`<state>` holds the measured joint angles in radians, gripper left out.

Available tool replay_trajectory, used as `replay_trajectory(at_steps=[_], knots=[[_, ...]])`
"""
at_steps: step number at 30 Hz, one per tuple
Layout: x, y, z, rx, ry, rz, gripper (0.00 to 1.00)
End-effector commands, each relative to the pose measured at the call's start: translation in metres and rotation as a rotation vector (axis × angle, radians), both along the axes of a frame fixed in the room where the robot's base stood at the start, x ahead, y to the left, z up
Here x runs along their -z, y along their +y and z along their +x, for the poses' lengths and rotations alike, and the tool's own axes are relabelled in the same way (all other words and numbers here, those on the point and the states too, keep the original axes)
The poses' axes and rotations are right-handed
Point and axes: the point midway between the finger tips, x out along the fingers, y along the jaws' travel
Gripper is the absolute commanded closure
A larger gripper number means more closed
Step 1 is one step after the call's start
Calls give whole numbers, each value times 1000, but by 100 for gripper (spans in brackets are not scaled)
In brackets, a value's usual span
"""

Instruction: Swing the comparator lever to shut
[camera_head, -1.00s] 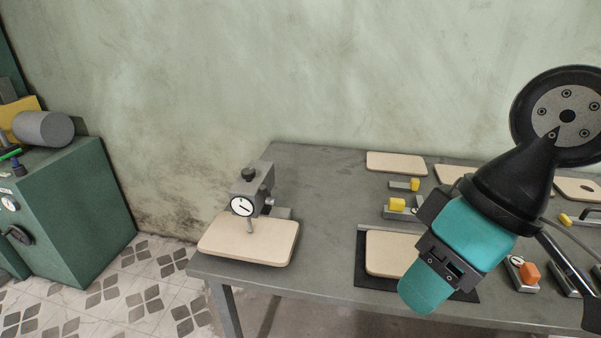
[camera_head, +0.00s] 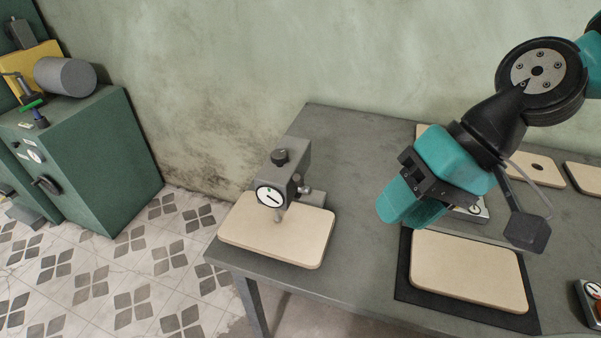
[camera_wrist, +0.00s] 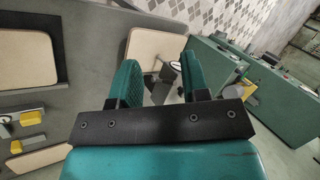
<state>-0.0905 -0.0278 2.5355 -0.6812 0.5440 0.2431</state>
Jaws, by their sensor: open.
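The comparator (camera_head: 287,172) is a grey stand with a black knob on top and a round white dial (camera_head: 270,196). It stands at the left end of the table, its probe tip over a pale curved board (camera_head: 268,237). A small grey lever-like part (camera_head: 309,193) juts from its right side; its exact position is hard to read. My gripper (camera_head: 398,212), with teal fingers, is to the right of the comparator, apart from it, open and empty. In the wrist view the comparator (camera_wrist: 161,83) shows partly between my open fingers (camera_wrist: 160,78), with the board (camera_wrist: 154,44) behind.
Another pale board (camera_head: 468,270) lies on a black mat (camera_head: 403,282) below my arm. More boards (camera_head: 537,168) and small fixtures are at the right. A green cabinet (camera_head: 95,165) stands at the left across a tiled floor. Bare table (camera_head: 355,180) lies between the comparator and my gripper.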

Motion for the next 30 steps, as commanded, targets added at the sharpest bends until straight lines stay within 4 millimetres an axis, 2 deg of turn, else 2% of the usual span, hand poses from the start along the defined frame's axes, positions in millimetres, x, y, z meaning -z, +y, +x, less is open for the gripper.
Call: replay_trajectory(at_steps=[1,6,9,13,17,20,23,30], knots=[[11,0,15,119,96,60,58],[38,-5,65,547,407,315,58],[50,-15,91,770,575,459,58],[62,-32,116,983,743,605,58],[68,-41,128,1089,832,683,58],[71,-39,132,1115,857,704,58],[74,-28,136,1114,858,703,58],[89,19,150,1108,859,699,58]])
